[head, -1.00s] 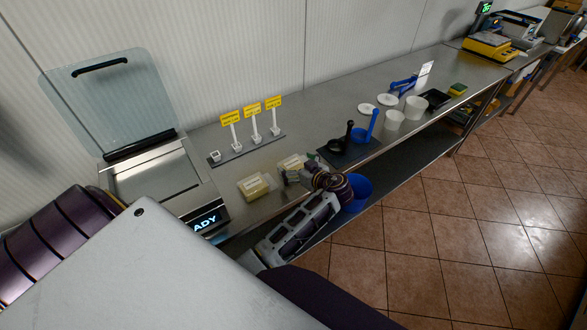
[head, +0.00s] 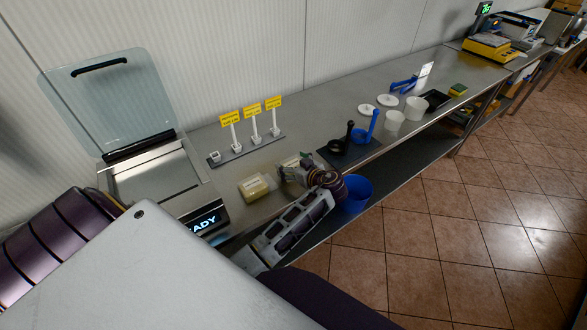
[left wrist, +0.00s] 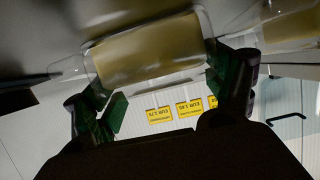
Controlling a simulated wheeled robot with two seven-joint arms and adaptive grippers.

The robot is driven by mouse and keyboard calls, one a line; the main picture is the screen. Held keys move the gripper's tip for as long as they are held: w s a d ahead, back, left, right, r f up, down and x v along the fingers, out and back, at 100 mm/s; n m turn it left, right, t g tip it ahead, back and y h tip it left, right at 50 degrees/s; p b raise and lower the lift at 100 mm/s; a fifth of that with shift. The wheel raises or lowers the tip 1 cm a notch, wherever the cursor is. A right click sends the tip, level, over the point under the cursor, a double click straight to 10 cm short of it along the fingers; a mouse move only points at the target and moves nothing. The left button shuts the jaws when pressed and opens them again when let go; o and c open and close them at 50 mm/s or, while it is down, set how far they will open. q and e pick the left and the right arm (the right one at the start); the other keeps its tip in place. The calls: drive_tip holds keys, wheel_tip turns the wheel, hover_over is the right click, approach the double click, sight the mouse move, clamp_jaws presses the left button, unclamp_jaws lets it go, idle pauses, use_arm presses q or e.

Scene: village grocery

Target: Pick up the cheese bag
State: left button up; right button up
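Two clear bags of yellow cheese lie on the steel counter in the head view. The left bag (head: 256,187) is in full sight. The right bag (head: 287,161) is partly hidden behind my left gripper (head: 292,173). In the left wrist view, my left gripper (left wrist: 168,100) is open, with one green-padded finger near each end of a cheese bag (left wrist: 150,48). The bag lies across the gap between the fingers; I cannot tell whether they touch it. The other bag (left wrist: 288,22) shows at the upper right of that view. My right gripper is not in view.
Yellow price signs (head: 252,111) stand behind the bags. A dark mat (head: 345,154) with black and blue scoops lies to the right. A blue bin (head: 357,192) is below the counter's front edge.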

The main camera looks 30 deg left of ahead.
sight(292, 164)
use_arm(q)
drive_tip(key=c, duration=0.3)
drive_tip(key=shift+c, duration=0.2)
drive_tip(key=shift+r+b, duration=0.5)
drive_tip(key=shift+r, duration=4.55)
